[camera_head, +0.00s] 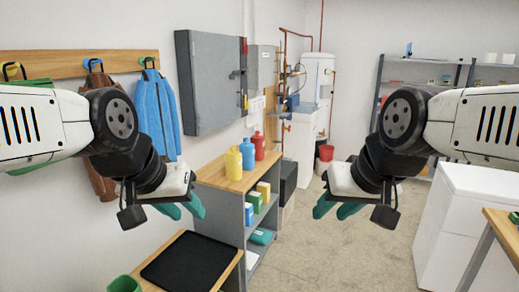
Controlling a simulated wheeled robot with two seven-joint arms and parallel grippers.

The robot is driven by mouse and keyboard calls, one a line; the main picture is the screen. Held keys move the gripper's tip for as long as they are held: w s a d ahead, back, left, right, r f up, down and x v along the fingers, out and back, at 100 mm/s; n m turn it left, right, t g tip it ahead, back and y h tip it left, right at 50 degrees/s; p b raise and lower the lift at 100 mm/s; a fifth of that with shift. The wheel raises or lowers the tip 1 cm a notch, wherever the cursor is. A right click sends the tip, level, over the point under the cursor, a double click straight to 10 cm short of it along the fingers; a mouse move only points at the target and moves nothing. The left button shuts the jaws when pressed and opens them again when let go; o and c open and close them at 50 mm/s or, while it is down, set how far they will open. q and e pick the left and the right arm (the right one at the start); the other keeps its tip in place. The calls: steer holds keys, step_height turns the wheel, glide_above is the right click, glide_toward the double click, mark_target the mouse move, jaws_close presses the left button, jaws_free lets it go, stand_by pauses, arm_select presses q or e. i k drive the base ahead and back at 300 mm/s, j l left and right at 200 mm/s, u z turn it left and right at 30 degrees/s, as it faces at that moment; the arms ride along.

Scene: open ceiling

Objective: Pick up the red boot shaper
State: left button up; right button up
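I cannot make out a red boot shaper for certain in this view. Red things in view are a red bottle (259,146) on the wooden-topped shelf and a red bucket (326,153) on the floor farther back. My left gripper (183,208) hangs at the left, in front of the shelf, with its teal fingers apart and nothing between them. My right gripper (337,209) hangs over the floor right of the shelf, also with its teal fingers apart and empty.
The shelf (222,177) also bears yellow and blue bottles (233,162). A low table with a black mat (192,263) and a green container (124,284) stands at the front left. White cabinets (465,225) stand at the right. The floor (345,250) between is clear.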

mark_target(258, 142)
steer(key=i+l+u, duration=0.15)
steer(key=i+l, duration=0.45)
steer(key=i, duration=0.4)
steer(key=i+l+u, duration=0.15)
steer(key=i+l, duration=0.5)
steer(key=i, duration=0.3)
steer(key=i+l+u, duration=0.15)
steer(key=i+l, duration=0.65)
steer(key=i, duration=0.1)
